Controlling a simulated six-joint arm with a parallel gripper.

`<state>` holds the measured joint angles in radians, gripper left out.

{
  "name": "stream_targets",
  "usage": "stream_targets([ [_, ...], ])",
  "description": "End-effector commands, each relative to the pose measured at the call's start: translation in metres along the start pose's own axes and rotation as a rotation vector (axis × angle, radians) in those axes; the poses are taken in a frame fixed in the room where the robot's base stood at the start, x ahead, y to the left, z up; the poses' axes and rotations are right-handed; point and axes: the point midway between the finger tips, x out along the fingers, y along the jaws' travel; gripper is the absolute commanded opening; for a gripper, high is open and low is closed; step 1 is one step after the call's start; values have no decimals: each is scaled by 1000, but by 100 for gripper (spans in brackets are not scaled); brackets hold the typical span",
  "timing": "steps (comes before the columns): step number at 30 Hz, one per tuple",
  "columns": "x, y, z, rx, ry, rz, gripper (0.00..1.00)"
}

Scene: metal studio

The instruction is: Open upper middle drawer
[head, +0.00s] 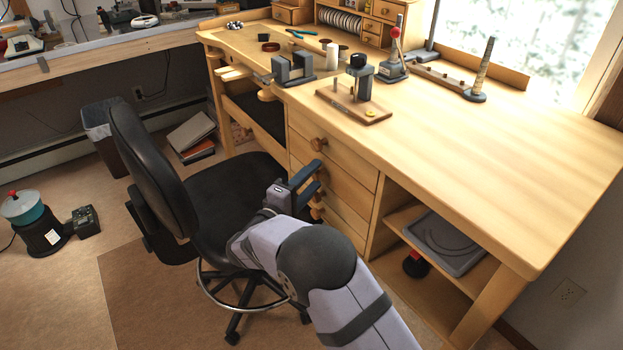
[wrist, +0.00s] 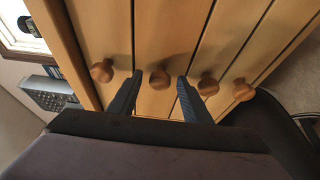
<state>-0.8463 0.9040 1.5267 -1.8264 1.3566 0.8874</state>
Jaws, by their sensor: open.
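A wooden desk (head: 480,160) has a stack of light wood drawers, each with a round wooden knob. The top drawer's knob (head: 318,144) shows in the head view. In the wrist view the knobs lie in a row, with the top drawer's at the left. The upper middle drawer (wrist: 160,30) looks closed, flush with its neighbours. My gripper (head: 317,176) is open in front of the stack. In the wrist view its two fingers lie either side of the upper middle drawer's knob (wrist: 159,77), with gaps on both sides. How deep the knob sits between them is unclear.
A black office chair (head: 150,160) stands close on the left of my arm. An open shelf with a grey tray (head: 447,240) is right of the drawers. The top drawer's knob (wrist: 102,70) and a lower knob (wrist: 207,84) are close outside my fingers.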

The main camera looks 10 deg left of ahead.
Motion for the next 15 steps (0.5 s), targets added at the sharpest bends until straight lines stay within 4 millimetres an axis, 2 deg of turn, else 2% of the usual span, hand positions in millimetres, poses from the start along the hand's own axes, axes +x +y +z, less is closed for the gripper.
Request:
stream_targets([
  [1, 0, 0, 0, 0, 0, 0, 44],
  [6, 0, 0, 0, 0, 0, 0, 4],
  [7, 0, 0, 0, 0, 0, 0, 0],
  [15, -5, -1, -2, 1, 2, 0, 0],
])
